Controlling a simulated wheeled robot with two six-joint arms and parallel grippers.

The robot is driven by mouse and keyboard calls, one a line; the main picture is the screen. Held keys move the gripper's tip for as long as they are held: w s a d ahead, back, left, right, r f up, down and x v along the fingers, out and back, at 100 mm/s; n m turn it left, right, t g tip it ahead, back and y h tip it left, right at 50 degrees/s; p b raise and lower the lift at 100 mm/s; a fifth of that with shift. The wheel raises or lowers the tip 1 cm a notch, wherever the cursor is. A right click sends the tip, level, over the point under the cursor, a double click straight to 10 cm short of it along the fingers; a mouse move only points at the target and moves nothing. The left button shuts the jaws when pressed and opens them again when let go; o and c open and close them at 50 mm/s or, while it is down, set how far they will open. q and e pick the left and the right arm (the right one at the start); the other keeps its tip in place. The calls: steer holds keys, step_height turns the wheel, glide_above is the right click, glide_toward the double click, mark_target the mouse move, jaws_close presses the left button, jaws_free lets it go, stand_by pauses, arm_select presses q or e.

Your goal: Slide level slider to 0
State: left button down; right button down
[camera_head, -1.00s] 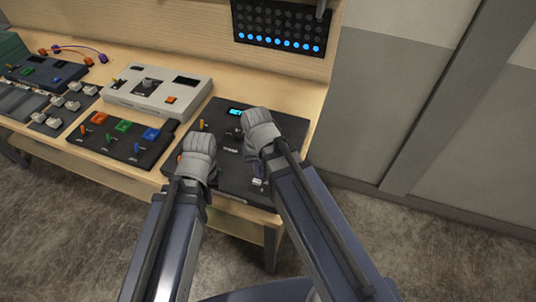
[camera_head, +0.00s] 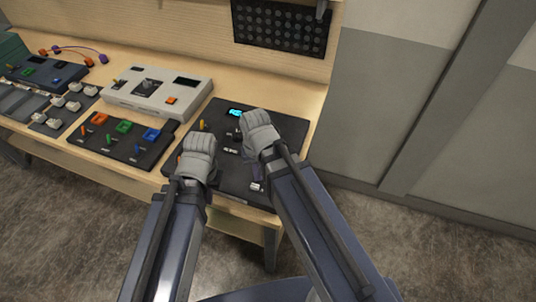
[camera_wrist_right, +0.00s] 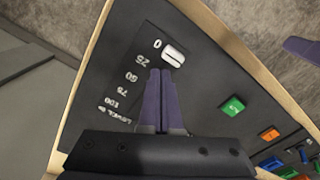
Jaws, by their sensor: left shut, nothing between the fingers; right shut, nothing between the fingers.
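The level slider's white knob (camera_wrist_right: 173,55) sits beside the printed 0 at the end of its scale in the right wrist view. It also shows small near the front of the black console (camera_head: 233,181) in the head view, as a pale knob (camera_head: 257,186). My right gripper (camera_wrist_right: 161,74) is shut and empty, its purple fingertips just behind the knob on the 25 side; I cannot tell whether they touch it. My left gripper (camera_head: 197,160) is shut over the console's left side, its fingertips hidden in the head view.
The console's cyan display (camera_head: 236,113) is lit. The LED panel (camera_head: 281,27) on the back board is dark. A black box with coloured switches (camera_head: 122,138) and a white box (camera_head: 158,93) stand to the left. Green (camera_wrist_right: 233,105) and orange (camera_wrist_right: 268,133) parts show in the right wrist view.

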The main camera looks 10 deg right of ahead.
steer(key=shift+w+d+r, duration=0.25)
steer(key=shift+w+r, duration=0.05)
steer(key=shift+w, duration=0.05)
steer(key=shift+r+p, duration=0.1)
steer(key=shift+p, duration=0.2)
step_height(320, 180, up, 7)
steer(key=p, duration=0.7)
steer(key=n+h+b, duration=0.1)
steer(key=n+b, duration=0.3)
steer(key=b, duration=0.2)
glide_above(249, 196)
step_height(249, 196, down, 6)
steer(key=shift+w+d+f, duration=0.1)
steer(key=shift+n, duration=0.3)
